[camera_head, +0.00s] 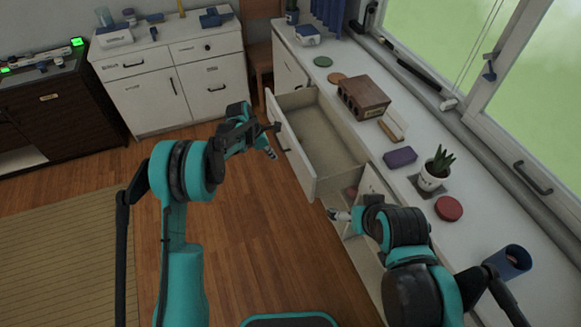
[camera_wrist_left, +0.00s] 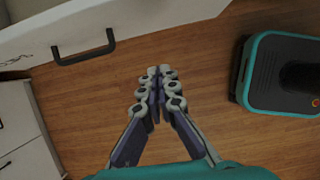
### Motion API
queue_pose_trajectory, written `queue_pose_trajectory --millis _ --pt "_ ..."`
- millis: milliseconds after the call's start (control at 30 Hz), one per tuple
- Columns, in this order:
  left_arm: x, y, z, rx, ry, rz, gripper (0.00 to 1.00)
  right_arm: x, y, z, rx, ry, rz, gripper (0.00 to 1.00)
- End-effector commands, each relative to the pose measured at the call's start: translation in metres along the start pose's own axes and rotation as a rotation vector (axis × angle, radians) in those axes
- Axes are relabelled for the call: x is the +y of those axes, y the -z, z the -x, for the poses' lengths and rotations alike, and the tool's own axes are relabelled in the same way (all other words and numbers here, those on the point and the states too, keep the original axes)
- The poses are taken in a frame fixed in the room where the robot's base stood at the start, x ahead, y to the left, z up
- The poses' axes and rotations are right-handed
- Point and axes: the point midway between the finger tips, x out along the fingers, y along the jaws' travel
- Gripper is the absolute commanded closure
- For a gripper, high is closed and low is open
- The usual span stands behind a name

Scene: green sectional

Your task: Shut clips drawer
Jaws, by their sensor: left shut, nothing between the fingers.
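The open drawer (camera_head: 325,135) sticks out from the long white cabinet on the right, and its inside looks empty. Its white front (camera_head: 304,170) faces left, with a dark handle. In the left wrist view the drawer front (camera_wrist_left: 150,14) and its black handle (camera_wrist_left: 83,50) lie at the upper left; small marks at its left edge are unreadable. My left gripper (camera_head: 271,153) is shut and empty, in front of the drawer's outer face; its closed fingertips (camera_wrist_left: 160,75) show apart from the handle. My right gripper (camera_head: 338,214) is below the drawer's near corner; its fingers are too small to judge.
The countertop holds a brown box (camera_head: 363,97), a purple case (camera_head: 400,157), a potted plant (camera_head: 433,170), a red disc (camera_head: 449,208) and a blue cup (camera_head: 508,262). An open space under the drawer holds a reddish item (camera_head: 351,191). Wooden floor (camera_head: 265,240) left of the drawer is clear.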

Motion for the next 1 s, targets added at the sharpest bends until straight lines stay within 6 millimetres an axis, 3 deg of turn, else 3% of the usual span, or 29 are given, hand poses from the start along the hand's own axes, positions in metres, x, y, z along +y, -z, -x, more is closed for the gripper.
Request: queue_pose_trajectory --millis 267,633,800,1000 --pt "0.0 0.001 -0.032 -0.001 0.007 0.018 1.0 0.0 -0.005 -0.007 0.0 0.0 0.0 0.07" --pt "0.0 0.001 -0.11 -0.002 0.006 0.017 1.0 0.0 -0.018 -0.025 0.0 0.0 0.0 0.07" --pt "0.0 -0.024 -0.117 -0.002 0.006 0.016 1.0 0.0 -0.021 -0.03 0.0 0.0 0.0 0.07" --pt "0.001 -0.036 -0.12 -0.002 0.005 0.017 1.0 0.0 -0.023 -0.032 0.0 0.0 0.0 0.07"
